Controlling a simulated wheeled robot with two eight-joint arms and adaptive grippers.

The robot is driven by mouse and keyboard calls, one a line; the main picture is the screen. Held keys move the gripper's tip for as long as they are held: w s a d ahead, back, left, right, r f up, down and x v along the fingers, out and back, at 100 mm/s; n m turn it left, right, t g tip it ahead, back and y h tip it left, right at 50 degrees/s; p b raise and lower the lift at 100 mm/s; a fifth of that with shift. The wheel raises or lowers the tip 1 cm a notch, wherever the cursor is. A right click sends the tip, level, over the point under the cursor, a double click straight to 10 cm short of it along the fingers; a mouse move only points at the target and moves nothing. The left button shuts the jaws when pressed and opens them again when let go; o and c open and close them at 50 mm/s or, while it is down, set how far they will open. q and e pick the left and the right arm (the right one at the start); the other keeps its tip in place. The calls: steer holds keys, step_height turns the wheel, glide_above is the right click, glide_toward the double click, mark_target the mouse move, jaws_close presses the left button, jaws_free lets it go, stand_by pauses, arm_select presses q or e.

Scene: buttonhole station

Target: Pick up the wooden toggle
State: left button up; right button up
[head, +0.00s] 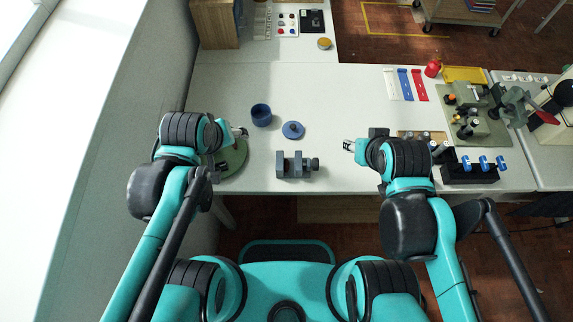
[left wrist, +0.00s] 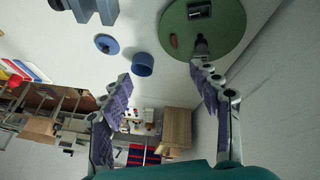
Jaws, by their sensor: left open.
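A small reddish-brown piece (left wrist: 173,41), which looks like the wooden toggle, lies on a round green mat (left wrist: 228,28) in the left wrist view. In the head view the green mat (head: 236,161) is partly under my left arm, and I cannot make out the toggle there. My left gripper (left wrist: 160,73) is open with nothing between its fingers, and the toggle lies beyond the fingertips, apart from them. In the head view my left gripper (head: 241,132) is near the mat's far edge. My right gripper (head: 348,146) is over the table's right half; its jaw state is too small to tell.
A dark block (left wrist: 200,10) and a dark upright piece (left wrist: 201,46) are on the mat. A blue cup (head: 261,115), a blue disc (head: 293,130) and a grey vise-like block (head: 295,165) stand right of it. The table middle behind them is clear.

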arm_select(q)
steer(key=w+d+f+n+g, duration=0.3)
steer(key=d+f+n, duration=0.1)
steer(key=d+n, duration=0.35)
steer(key=n+g, duration=0.3)
steer(key=n, duration=0.4)
glide_above(288, 165)
steer(key=shift+m, duration=0.25)
step_height(288, 165, down, 7)
steer(key=shift+w+a+r, duration=0.1)
steer(key=shift+w, duration=0.05)
step_height(288, 165, down, 8)
steer(key=b, duration=0.2)
steer(key=shift+b, duration=0.4)
steer(key=shift+c, duration=0.4)
steer(key=c, duration=0.7)
